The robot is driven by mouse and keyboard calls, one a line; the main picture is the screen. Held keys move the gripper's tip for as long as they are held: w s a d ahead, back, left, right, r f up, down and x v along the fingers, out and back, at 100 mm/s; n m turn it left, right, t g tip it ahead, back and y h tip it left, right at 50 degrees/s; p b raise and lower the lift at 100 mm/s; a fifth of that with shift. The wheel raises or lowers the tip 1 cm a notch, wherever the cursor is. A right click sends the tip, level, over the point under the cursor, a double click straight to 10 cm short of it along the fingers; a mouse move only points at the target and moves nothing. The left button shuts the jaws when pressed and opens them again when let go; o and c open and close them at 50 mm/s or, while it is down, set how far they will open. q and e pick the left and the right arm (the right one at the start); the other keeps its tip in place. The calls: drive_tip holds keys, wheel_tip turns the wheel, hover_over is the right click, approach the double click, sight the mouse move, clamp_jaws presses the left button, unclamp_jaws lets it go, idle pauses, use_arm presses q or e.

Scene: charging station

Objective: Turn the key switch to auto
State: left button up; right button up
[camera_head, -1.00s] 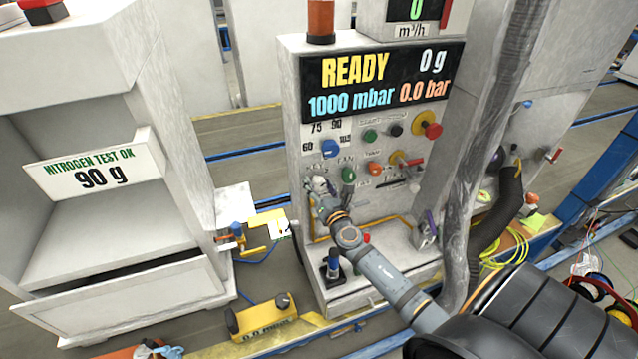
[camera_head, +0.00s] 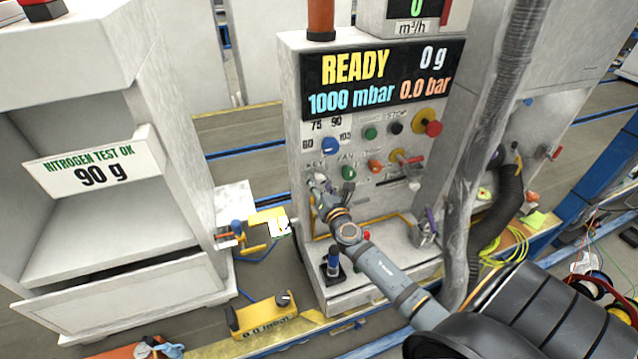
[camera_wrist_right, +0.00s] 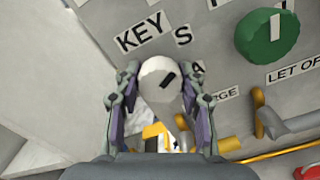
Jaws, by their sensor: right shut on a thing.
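The key switch (camera_wrist_right: 157,72) is a pale round knob with a short dark slanted mark on its face, under the "KEY S…" label (camera_wrist_right: 150,32) in the wrist view. My right gripper (camera_wrist_right: 160,84) has one finger on each side of the knob and is shut on it. The small position labels around the knob are partly covered; only "A" and "…RGE" show. My left gripper is out of view.
A green knob (camera_wrist_right: 266,36) is up and right of the switch. Yellow rails (camera_head: 385,220) and a joystick (camera_head: 333,262) are below the gripper. The display (camera_head: 380,82) reads READY, 1000 mbar, 0.0 bar. A grey hose (camera_head: 470,170) hangs at the right.

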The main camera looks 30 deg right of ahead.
drive_tip(key=m+b, duration=0.3)
drive_tip(key=m, duration=0.3)
drive_tip(key=shift+f+b, duration=0.1)
drive_tip(key=shift+b, duration=0.2)
drive_tip(key=shift+m+b, duration=1.4)
drive_tip(key=shift+m, duration=1.3)
drive_tip(key=o, duration=1.1)
drive_tip(key=shift+o, duration=0.2)
drive_tip(key=shift+s, duration=0.25)
drive_tip(key=v, duration=1.1)
drive_tip(key=shift+s, duration=0.25)
